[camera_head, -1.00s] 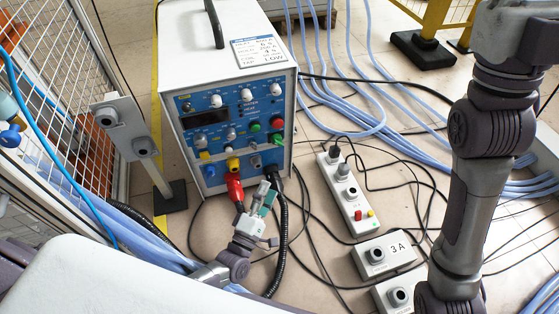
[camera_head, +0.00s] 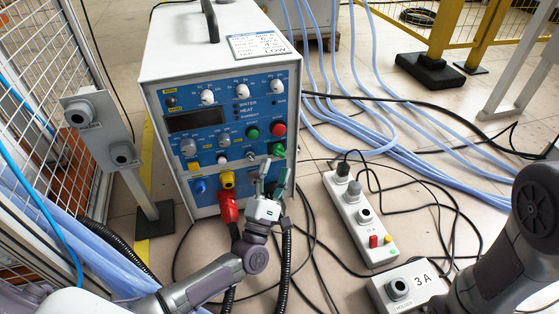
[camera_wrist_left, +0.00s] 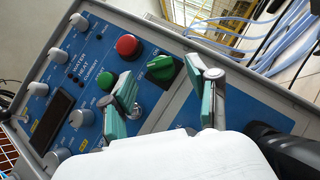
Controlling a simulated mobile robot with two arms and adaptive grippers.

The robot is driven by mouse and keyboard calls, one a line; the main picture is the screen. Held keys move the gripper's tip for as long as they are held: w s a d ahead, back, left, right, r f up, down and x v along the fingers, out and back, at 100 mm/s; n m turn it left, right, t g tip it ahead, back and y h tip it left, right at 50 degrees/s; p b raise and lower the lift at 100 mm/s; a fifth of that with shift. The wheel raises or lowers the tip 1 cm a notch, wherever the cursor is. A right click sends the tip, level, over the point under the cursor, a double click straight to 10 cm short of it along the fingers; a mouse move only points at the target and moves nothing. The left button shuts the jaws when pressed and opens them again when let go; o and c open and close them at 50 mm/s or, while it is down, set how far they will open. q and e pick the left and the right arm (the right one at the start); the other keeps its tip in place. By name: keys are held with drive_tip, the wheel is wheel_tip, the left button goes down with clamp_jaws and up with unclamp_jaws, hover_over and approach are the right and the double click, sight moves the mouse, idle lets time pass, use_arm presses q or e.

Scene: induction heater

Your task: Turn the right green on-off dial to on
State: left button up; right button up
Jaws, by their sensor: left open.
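The green on-off dial (camera_head: 277,150) is at the lower right of the blue front panel of the induction heater (camera_head: 222,125). In the left wrist view the dial (camera_wrist_left: 160,68) has a raised green grip and shows a little beyond the gap between my fingers. My left gripper (camera_head: 271,181) is open just in front of and below the dial, with nothing held. Its two teal-padded fingers (camera_wrist_left: 165,92) stand apart in the wrist view and seem clear of the dial. My right gripper is out of view.
A green button (camera_head: 252,133) and a red button (camera_head: 279,129) sit just above the dial. A red plug (camera_head: 228,206) and black cables hang below the panel.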

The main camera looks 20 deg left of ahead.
sight(279, 155)
use_arm(q)
drive_tip(key=shift+b+x, duration=0.6)
drive_tip(key=shift+x, duration=1.65)
drive_tip(key=shift+c, duration=0.2)
clamp_jaws()
